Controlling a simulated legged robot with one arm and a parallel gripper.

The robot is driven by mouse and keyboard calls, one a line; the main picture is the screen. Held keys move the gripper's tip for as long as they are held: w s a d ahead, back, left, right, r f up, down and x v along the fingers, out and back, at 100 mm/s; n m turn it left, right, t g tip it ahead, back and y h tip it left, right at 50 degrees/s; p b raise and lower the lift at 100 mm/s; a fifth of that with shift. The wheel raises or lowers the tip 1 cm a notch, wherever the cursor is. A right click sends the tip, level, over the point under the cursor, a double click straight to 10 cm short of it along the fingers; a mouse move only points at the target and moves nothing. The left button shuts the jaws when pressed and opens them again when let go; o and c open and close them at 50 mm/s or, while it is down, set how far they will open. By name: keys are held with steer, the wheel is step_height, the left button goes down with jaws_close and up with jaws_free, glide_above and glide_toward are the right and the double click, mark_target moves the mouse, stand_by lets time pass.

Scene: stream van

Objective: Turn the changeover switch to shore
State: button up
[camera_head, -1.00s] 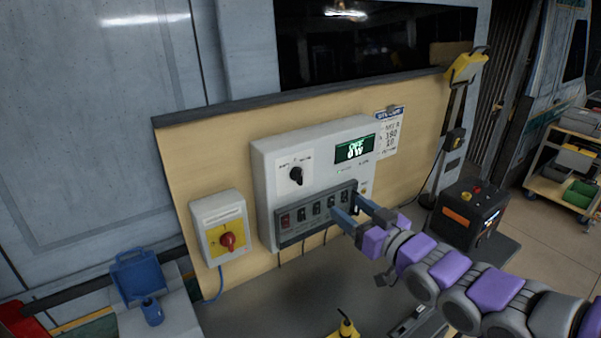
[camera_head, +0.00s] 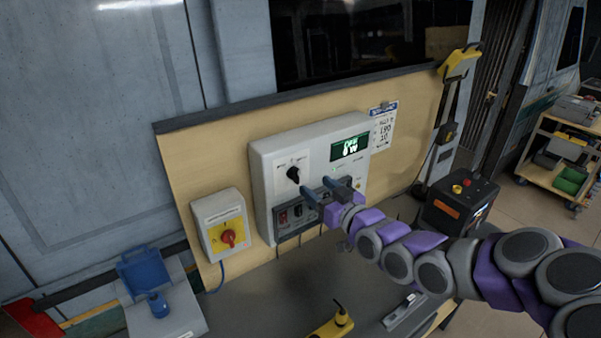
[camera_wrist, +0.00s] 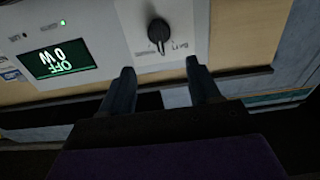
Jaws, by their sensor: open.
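A black rotary knob (camera_head: 293,174) sits on a white plate at the left of the white wall panel (camera_head: 262,185). It also shows in the wrist view (camera_wrist: 158,32), where a label beside it seems to read "BATT". The other labels are too small to read, and I cannot tell its exact setting. My gripper (camera_head: 318,187) is open and empty, in front of the panel just below and right of the knob. In the wrist view my two fingertips (camera_wrist: 160,68) are spread to either side below the knob, apart from it.
A green display (camera_head: 350,147) on the panel reads "OFF 0 W". A row of breakers (camera_head: 297,212) lies under the knob, partly hidden by my gripper. A red rotary switch (camera_head: 228,237) on a yellow plate is at lower left. A black and orange box (camera_head: 458,206) stands right.

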mark_target(299, 172)
steer(key=shift+x, duration=4.05)
steer(key=shift+c, duration=0.3)
steer(key=c, duration=0.9)
steer(key=shift+c, duration=0.2)
